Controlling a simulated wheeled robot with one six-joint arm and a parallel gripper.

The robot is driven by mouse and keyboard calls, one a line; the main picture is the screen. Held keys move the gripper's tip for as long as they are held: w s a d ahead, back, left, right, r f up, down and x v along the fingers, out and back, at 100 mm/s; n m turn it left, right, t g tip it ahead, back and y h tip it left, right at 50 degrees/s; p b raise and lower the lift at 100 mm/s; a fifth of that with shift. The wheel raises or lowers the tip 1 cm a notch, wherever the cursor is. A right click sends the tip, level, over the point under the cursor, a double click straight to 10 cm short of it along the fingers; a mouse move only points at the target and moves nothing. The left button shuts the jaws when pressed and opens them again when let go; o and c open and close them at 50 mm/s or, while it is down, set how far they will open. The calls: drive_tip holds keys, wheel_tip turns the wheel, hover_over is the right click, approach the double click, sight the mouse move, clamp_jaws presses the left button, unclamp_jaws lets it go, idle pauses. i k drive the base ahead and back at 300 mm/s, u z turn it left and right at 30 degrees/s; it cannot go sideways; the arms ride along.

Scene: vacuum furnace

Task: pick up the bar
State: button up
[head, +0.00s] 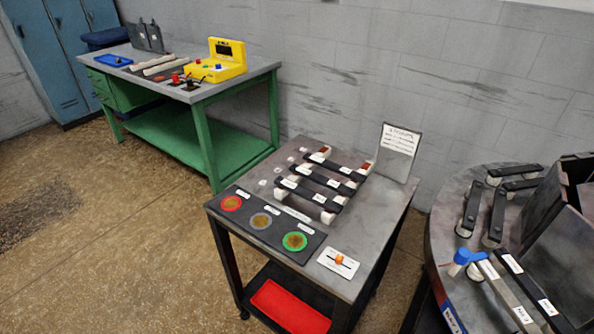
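Several dark bars with white labels lie side by side across white supports on a grey cart top (350,280). The nearest dark bar (307,194) is toward the front of the row, and the farthest dark bar (337,168) is at the back. The labels are too small to read, and I cannot tell which bar the task means. More dark bars, including a labelled one (530,285), lie on the round table at the right, partly cut off by the picture edge. My gripper is not in view.
The cart carries red, grey and green ringed discs, a card with an orange piece (339,260), an upright sign (397,150) and a red tray (290,306) below. A blue-handled part (466,259) is on the round table. A green workbench (205,130) stands behind; floor at left is clear.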

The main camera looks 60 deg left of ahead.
sight(343, 171)
drive_tip(key=u, duration=2.1)
drive_tip(key=k, duration=1.3)
drive_tip(key=u, duration=0.65)
drive_tip(key=i, duration=2.05)
drive_tip(key=z, duration=0.8)
